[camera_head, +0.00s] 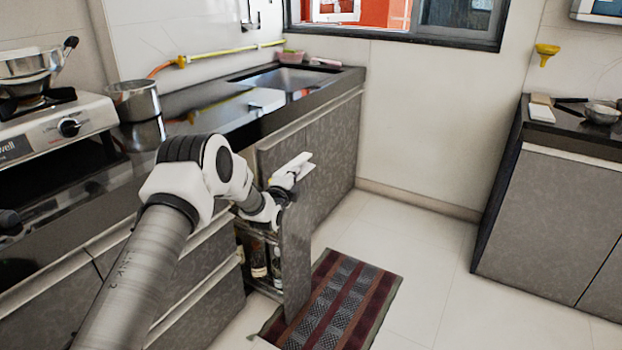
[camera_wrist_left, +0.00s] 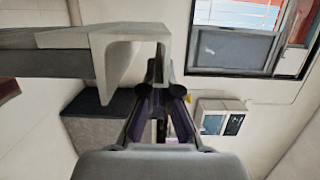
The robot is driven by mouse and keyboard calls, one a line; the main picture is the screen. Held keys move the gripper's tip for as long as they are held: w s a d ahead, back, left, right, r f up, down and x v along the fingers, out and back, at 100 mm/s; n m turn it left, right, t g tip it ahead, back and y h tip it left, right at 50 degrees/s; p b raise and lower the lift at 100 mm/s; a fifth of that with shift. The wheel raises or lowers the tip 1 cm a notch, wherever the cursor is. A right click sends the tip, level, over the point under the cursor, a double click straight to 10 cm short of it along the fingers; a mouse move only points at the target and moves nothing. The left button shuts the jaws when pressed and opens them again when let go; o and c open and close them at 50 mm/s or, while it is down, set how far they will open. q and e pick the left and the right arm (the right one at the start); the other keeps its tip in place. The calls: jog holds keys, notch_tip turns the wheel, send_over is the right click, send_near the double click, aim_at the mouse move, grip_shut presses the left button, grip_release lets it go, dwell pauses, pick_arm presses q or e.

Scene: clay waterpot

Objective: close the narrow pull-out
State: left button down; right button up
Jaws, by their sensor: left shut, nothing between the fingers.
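The narrow pull-out (camera_head: 297,250) stands out from the grey lower cabinets, with its tall front panel away from the cabinet row. Bottles (camera_head: 259,262) show on its rack behind the panel. A pale handle profile (camera_head: 298,165) runs along the top of the panel; a pale channel-shaped edge (camera_wrist_left: 130,40) shows close up in the left wrist view. My left gripper (camera_head: 284,181) is at the top of the panel, close to this profile. Its fingers (camera_wrist_left: 160,97) are shut and empty. I cannot tell whether they touch the panel. My right gripper is not in view.
The dark counter (camera_head: 225,112) with a sink (camera_head: 286,79) runs above the cabinets. A gas stove (camera_head: 55,125) with pots is at the left. A striped mat (camera_head: 345,300) lies on the floor beside the pull-out. The floor (camera_head: 415,245) towards the right cabinet is clear.

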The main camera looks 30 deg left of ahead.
pick_arm(q)
jog(key=a+b, duration=0.1)
jog(key=a, duration=1.1)
jog(key=shift+w, duration=0.2)
